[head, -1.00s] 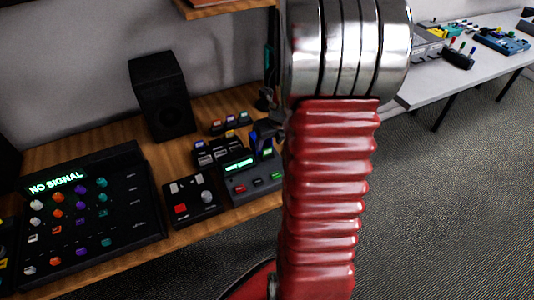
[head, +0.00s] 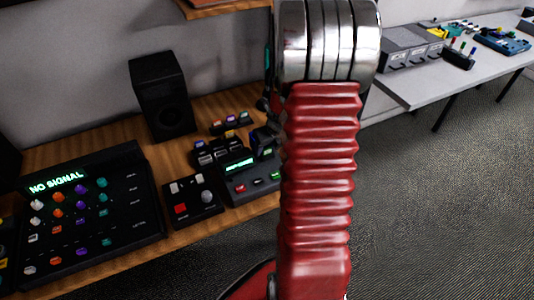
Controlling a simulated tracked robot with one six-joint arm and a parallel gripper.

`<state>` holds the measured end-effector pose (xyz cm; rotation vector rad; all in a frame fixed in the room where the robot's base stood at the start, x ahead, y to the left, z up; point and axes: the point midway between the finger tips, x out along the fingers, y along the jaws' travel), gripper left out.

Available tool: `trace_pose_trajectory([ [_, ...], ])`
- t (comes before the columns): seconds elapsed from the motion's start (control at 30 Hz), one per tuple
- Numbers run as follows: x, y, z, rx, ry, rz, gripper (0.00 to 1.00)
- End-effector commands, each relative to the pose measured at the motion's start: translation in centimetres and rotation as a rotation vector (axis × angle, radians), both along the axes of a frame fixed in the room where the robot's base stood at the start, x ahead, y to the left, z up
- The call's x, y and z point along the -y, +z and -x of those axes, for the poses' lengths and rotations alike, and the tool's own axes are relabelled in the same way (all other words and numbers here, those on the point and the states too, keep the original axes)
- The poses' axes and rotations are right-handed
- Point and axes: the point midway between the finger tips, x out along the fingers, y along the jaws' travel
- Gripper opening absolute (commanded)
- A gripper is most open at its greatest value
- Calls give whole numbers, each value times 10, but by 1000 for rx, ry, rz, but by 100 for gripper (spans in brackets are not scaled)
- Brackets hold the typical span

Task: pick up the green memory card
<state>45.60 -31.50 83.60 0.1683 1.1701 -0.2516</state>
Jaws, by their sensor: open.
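My red ribbed arm with its chrome joint fills the middle of the head view. My gripper cannot be made out; it may be behind the arm. A small piece with a greenish face (head: 267,152) shows just left of the arm, at the back of a dark card device (head: 240,184) with a lit green display. It may be the green memory card, but it is too small and partly hidden to be sure. Small dark holders with coloured labels (head: 230,121) stand behind the device on the wooden desk (head: 120,130).
A black speaker (head: 161,97) stands at the back of the desk. A control panel (head: 90,215) reading "NO SIGNAL" and a small box with a red button (head: 192,202) lie in front. A grey-white table (head: 415,88) with equipment is at the right. Open carpet (head: 430,215) lies below it.

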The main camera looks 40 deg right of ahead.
Motion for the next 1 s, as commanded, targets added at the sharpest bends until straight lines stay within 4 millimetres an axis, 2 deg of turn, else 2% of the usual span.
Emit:
trace_pose_trajectory([
  [0.37, 0, 0, 0, 0, 0, 0, 50],
  [1.0, 0, 0, 0, 0, -1, 0, 6],
])
